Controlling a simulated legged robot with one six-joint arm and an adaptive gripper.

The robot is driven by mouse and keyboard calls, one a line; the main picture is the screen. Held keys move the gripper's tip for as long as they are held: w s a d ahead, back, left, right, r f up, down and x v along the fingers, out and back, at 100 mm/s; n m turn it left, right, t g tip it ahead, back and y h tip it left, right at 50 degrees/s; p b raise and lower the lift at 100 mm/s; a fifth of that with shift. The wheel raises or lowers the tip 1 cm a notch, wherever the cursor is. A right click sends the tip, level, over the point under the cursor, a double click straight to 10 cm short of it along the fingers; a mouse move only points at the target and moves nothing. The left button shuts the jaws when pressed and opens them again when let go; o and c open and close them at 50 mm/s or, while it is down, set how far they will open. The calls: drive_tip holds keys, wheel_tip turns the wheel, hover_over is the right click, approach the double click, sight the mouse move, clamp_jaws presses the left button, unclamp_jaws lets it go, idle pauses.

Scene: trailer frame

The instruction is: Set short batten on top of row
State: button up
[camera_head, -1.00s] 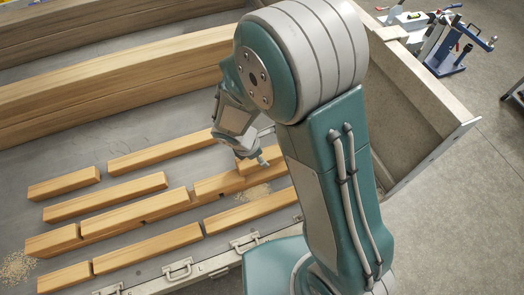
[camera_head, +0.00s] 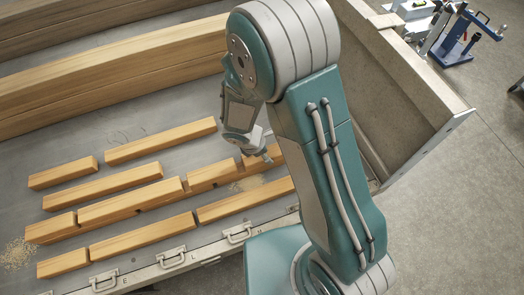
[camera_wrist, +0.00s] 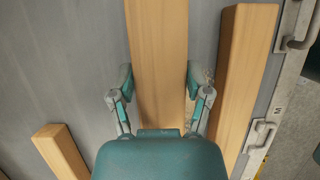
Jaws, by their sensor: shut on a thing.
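My gripper (camera_head: 257,156) is low over the right end of a row of pale wooden battens. In the wrist view its fingers (camera_wrist: 160,80) lie on both sides of a batten (camera_wrist: 158,45) and are shut on it. The short batten (camera_head: 276,153) shows beside the gripper in the head view, partly hidden by my arm. The row has a middle piece (camera_head: 211,175), another piece (camera_head: 130,203) and a left piece (camera_head: 50,228), end to end. Whether the held batten touches the row below cannot be told.
Separate battens lie in front (camera_head: 145,236) and behind (camera_head: 160,140). Thick beams (camera_head: 110,75) fill the back. A grey side wall (camera_head: 395,90) stands right. Latches (camera_head: 172,258) line the front edge. Sawdust (camera_head: 17,253) lies at left.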

drive_tip(key=o, duration=1.1)
drive_tip(key=shift+o, duration=0.7)
drive_tip(key=shift+a, duration=0.8)
drive_tip(key=shift+d+r, duration=0.1)
drive_tip(key=shift+d, duration=0.25)
drive_tip(key=shift+r, duration=0.4)
drive_tip(key=v, duration=0.5)
drive_tip(key=a+v, duration=0.1)
drive_tip(key=v, duration=0.4)
drive_tip(key=shift+a, duration=0.2)
drive_tip(key=shift+s+r, duration=0.1)
drive_tip(key=shift+r, duration=0.2)
